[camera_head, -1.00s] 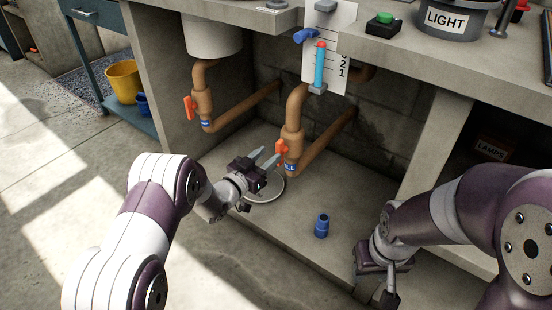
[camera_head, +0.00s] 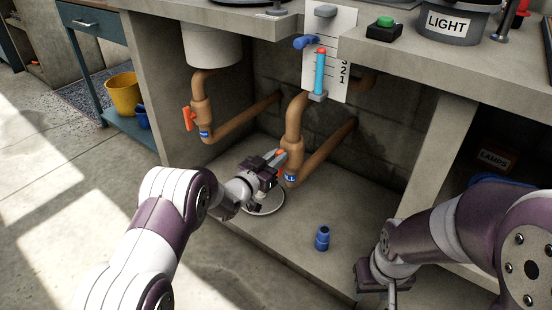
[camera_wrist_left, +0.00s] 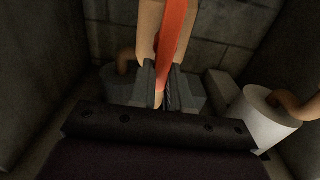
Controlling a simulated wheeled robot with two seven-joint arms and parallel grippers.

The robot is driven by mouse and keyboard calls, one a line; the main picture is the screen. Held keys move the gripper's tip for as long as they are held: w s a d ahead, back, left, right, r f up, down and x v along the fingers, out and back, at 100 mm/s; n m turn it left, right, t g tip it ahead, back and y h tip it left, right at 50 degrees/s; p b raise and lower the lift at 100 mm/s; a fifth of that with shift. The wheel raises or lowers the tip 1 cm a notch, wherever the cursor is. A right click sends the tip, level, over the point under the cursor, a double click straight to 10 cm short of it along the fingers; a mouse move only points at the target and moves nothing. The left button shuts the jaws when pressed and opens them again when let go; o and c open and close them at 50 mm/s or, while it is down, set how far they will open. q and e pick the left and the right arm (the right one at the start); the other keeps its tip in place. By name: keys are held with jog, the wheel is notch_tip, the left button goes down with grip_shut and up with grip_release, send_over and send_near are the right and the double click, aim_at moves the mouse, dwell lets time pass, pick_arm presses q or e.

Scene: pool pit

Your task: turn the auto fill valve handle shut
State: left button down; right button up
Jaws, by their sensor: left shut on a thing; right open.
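The orange valve handle (camera_head: 281,154) sits on the right-hand brown pipe, above a blue label ending in "LL" (camera_head: 290,177). My left gripper (camera_head: 279,160) is shut on this handle. In the left wrist view the handle (camera_wrist_left: 175,35) runs up from between the two grey fingers (camera_wrist_left: 160,85), in front of the brown pipe. The fingers hide the handle's lower part. My right gripper (camera_head: 378,288) is open and empty low at the right, by the front edge of the bay; its fingertips are hard to make out.
A second pipe with an orange handle (camera_head: 188,118) stands to the left. A blue fitting (camera_head: 322,238) stands on the bay floor (camera_head: 285,225), right of my left gripper. A round metal ring (camera_head: 268,204) lies below that gripper. The counter (camera_head: 450,62) overhangs the bay.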

pick_arm(q)
jog(key=m, duration=0.2)
jog(key=d+m, duration=0.1)
jog(key=m, duration=0.2)
jog(key=s+f+m, duration=0.1)
jog(key=m, duration=0.2)
jog(key=shift+s+d, duration=0.1)
jog(key=shift+d, duration=0.15)
jog(key=m, duration=0.3)
jog(key=f+m+b, duration=0.1)
jog(key=shift+s+d+m, duration=0.2)
jog(key=shift+d+m, duration=0.1)
jog(key=shift+m, duration=0.1)
jog(key=m+b, duration=0.1)
jog(key=m, duration=0.1)
jog(key=f+m, duration=0.1)
jog(key=m, duration=0.1)
jog(key=shift+s+d+f+m+b, duration=0.1)
jog(key=shift+m+b, duration=0.25)
jog(key=shift+m, duration=0.05)
jog(key=c, duration=1.1)
grip_release()
